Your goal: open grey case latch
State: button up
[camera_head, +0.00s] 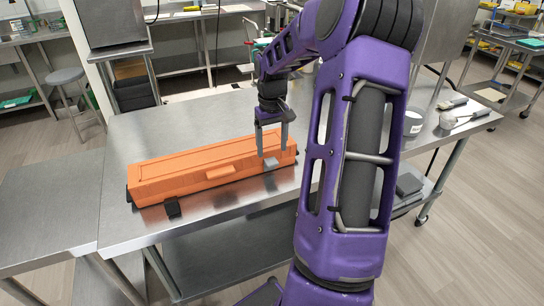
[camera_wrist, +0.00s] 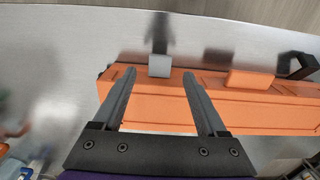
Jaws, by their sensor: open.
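A long orange case (camera_head: 165,178) lies with its lid shut on the steel table. The grey latch (camera_head: 270,163) is at the right end of its front edge; in the wrist view the latch (camera_wrist: 159,66) shows as a small grey block at the case's edge. My gripper (camera_head: 271,150) points down over that end of the case. Its fingers are spread and empty. In the wrist view the grey latch appears between the fingertips (camera_wrist: 158,74), but I cannot tell the height gap or any contact.
A black latch (camera_head: 172,208) sticks out from the case's front left; an orange handle (camera_head: 220,171) lies between the latches. A white cup (camera_head: 413,122) and utensils are at the table's right. Bare steel (camera_head: 225,205) lies in front of the case.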

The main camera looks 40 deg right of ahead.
aim_at(272, 162)
jog(key=shift+f, duration=2.1)
grip_shut()
